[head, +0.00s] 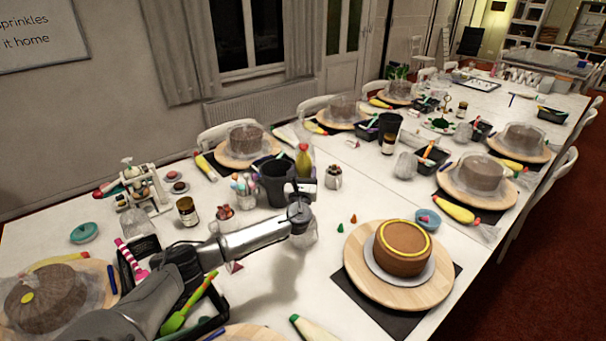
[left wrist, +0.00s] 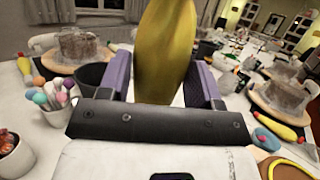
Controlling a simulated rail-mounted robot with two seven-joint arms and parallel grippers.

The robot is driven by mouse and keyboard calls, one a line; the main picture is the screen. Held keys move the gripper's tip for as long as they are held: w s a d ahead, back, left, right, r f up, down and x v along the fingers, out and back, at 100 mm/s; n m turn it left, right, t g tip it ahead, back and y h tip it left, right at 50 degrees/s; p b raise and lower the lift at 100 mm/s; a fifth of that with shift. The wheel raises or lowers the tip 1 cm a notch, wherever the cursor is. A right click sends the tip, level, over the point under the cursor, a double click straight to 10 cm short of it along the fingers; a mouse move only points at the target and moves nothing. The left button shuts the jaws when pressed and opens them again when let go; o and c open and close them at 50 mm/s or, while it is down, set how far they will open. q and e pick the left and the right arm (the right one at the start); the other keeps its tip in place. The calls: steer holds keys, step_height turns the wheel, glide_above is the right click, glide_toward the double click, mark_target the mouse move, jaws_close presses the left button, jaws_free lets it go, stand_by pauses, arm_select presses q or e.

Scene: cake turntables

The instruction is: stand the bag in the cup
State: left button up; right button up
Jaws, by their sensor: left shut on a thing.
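My left gripper (head: 303,188) is shut on a yellow piping bag (head: 304,163) and holds it upright over the table. The bag has a reddish tip at its top. In the left wrist view the yellow bag (left wrist: 165,50) fills the space between the purple fingers (left wrist: 163,88). A dark cup (head: 274,186) stands just left of the gripper in the head view; it also shows left of the bag in the left wrist view (left wrist: 88,77). The bag is beside the cup, apart from it as far as I can see. Clear plastic (head: 303,236) shows below the gripper. My right gripper is not in view.
A container of coloured sticks (head: 243,190) and a small pot (head: 224,217) stand left of the cup. A brown cake (head: 402,250) sits on a wooden turntable (head: 362,278). The table between pot and turntable is mostly clear.

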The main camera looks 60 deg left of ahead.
arm_select(q)
step_height(320, 180, down, 15)
steer(key=b, duration=1.2)
steer(key=shift+b, duration=0.3)
steer(key=shift+f+b, duration=0.3)
steer(key=shift+f, duration=0.15)
steer(key=shift+o, duration=1)
steer(key=o, duration=0.6)
steer(key=shift+c, duration=0.2)
steer(key=shift+o, duration=0.3)
